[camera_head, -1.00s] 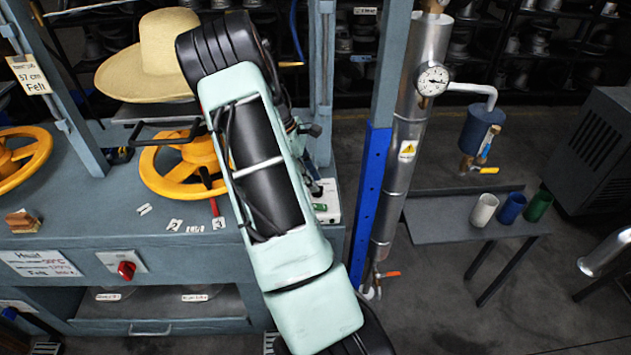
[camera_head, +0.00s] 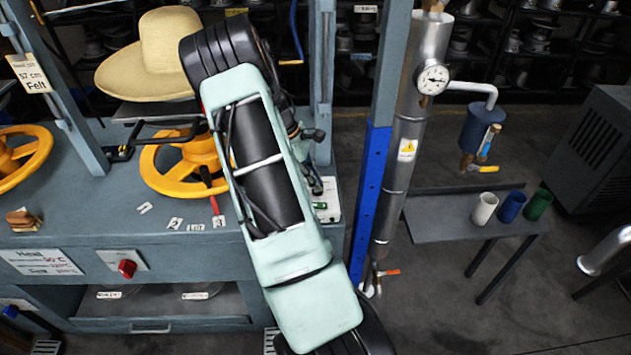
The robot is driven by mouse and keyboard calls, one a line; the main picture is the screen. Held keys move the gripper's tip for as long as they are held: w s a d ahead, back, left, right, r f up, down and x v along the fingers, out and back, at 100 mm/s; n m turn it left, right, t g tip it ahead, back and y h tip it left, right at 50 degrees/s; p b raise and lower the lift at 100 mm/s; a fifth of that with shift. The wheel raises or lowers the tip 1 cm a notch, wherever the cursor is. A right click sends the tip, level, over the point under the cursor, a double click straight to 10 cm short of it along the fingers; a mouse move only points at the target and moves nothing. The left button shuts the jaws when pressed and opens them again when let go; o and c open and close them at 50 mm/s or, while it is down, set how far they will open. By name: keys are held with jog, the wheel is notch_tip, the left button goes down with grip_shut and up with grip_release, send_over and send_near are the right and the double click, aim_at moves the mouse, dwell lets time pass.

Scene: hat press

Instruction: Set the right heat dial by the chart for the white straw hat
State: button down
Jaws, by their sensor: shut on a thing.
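My mint-green arm hides part of the bench's right end, so another dial there could be hidden. My gripper is not clearly visible; the arm covers where it likely is.
A blue post (camera_head: 368,205) and a steel pipe (camera_head: 405,150) stand right of my arm. Three cups stand on a side table (camera_head: 440,222).

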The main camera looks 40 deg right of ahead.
jog(key=m+y, duration=0.1)
jog(key=m, duration=0.2)
jog(key=shift+w+d+m+g+b, duration=0.1)
jog(key=shift+d+m+g+b, duration=0.05)
jog(key=shift+m+g+b, duration=0.25)
jog(key=shift+m+y+b, duration=0.3)
jog(key=shift+m+y, duration=0.5)
jog(key=shift+m, duration=1.1)
jog(key=c, duration=2)
grip_release()
jog(key=shift+c, duration=0.2)
jog(key=v, duration=1.2)
jog(key=shift+d, duration=0.15)
